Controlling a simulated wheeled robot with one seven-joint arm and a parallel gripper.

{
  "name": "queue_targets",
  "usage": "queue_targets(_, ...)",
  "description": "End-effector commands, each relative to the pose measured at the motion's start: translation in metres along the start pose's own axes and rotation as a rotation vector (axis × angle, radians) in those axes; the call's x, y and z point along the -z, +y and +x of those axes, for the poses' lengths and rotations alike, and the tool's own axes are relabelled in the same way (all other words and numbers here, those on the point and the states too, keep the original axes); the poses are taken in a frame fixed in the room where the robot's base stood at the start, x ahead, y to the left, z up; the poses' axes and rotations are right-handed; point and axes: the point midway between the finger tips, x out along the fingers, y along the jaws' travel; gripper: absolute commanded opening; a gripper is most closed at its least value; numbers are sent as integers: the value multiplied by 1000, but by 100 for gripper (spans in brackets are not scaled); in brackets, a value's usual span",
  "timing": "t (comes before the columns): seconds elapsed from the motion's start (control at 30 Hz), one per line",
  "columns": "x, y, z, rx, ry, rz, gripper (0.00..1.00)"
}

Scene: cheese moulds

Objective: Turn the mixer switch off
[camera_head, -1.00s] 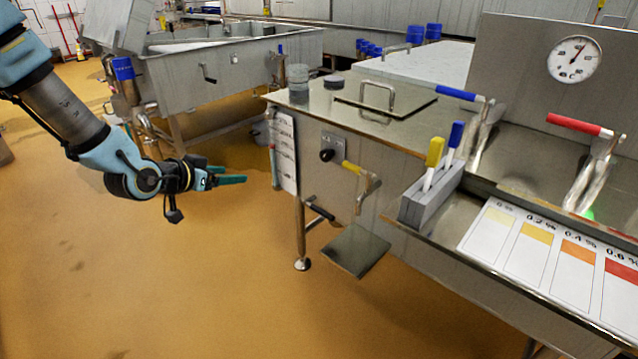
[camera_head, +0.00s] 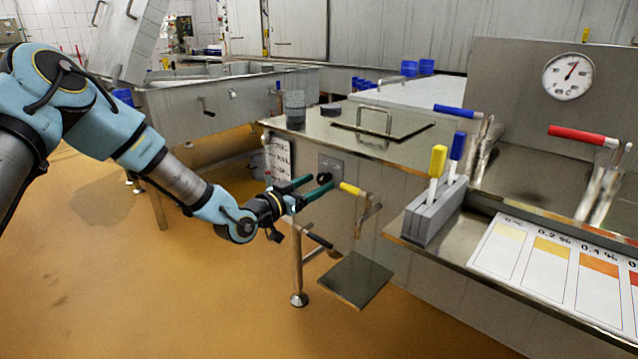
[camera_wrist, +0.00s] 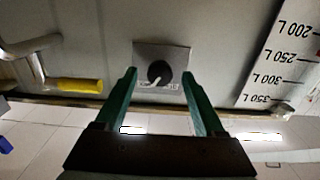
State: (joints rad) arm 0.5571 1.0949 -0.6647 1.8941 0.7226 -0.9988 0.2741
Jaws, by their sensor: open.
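The mixer switch is a black round knob (camera_wrist: 160,72) on a square metal plate (camera_wrist: 150,53) on the vat's front wall. In the wrist view it lies between and beyond my two green fingertips, and I cannot see contact. In the head view the knob (camera_head: 324,177) shows just above a fingertip, and its plate (camera_head: 331,163) is partly uncovered. My gripper (camera_head: 318,187) is open and empty in front of the plate. It also shows in the wrist view (camera_wrist: 160,78). A pale mark shows along the knob's lower edge.
A yellow-handled valve (camera_head: 350,188) sits just right of the switch. A litre scale (camera_head: 279,160) is on its left. Below is a small metal plate (camera_head: 356,279). The floor at left is clear.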

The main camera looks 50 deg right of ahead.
Motion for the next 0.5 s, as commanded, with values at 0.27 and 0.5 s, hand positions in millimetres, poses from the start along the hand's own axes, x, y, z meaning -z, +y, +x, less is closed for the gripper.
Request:
queue_targets(0.27, 0, 0, 18, 0, -1, 0, 71)
queue_targets(0.5, 0, 0, 18, 0, -1, 0, 70)
